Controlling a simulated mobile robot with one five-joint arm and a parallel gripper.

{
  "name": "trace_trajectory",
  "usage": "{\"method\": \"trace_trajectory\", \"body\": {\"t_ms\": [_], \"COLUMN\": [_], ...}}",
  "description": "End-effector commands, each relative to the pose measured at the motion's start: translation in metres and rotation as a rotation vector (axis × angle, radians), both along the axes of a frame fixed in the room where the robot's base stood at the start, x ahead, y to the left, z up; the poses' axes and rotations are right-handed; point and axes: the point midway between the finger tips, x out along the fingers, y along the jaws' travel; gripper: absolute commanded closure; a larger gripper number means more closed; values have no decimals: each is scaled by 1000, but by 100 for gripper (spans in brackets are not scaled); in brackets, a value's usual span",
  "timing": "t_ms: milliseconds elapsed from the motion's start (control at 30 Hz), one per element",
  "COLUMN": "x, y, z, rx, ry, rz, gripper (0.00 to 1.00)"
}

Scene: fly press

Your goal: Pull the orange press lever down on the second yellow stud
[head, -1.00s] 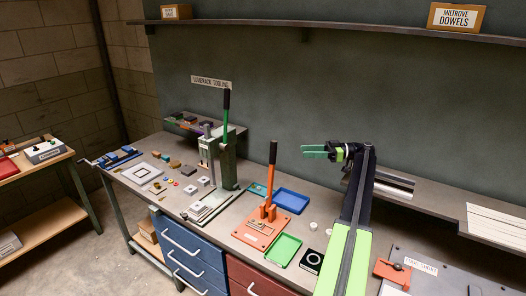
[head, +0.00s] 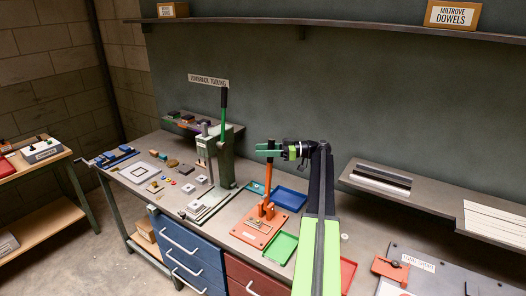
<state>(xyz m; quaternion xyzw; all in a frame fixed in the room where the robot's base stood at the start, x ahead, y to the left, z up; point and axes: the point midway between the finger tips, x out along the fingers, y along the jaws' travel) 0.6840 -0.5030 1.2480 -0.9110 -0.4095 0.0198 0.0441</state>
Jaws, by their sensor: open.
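The orange press has a flat orange base plate (head: 262,232) on the bench and an upright orange lever (head: 268,185) with a dark grip on top. My gripper (head: 266,150), with green fingers, is at the upper part of the lever and overlaps it in the head view. The fingers are open; I cannot tell whether they touch the lever or are in front of it. Small parts lie on the base plate, but I cannot make out the yellow studs.
A green-handled press (head: 224,150) stands to the left. A blue tray (head: 290,199) and a green tray (head: 281,248) lie beside the orange press. A red tray (head: 348,272) is partly behind my arm. A shelf (head: 350,36) runs above.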

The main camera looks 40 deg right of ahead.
Motion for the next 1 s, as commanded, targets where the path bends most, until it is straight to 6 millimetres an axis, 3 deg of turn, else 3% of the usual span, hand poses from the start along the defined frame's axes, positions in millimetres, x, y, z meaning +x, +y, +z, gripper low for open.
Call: {"method": "trace_trajectory", "body": {"t_ms": [200, 533, 1000], "x": [0, 0, -1], "y": [0, 0, -1], "z": [0, 0, 0], "rx": [0, 0, 0], "ry": [0, 0, 0], "rz": [0, 0, 0], "gripper": [56, 99, 100]}}
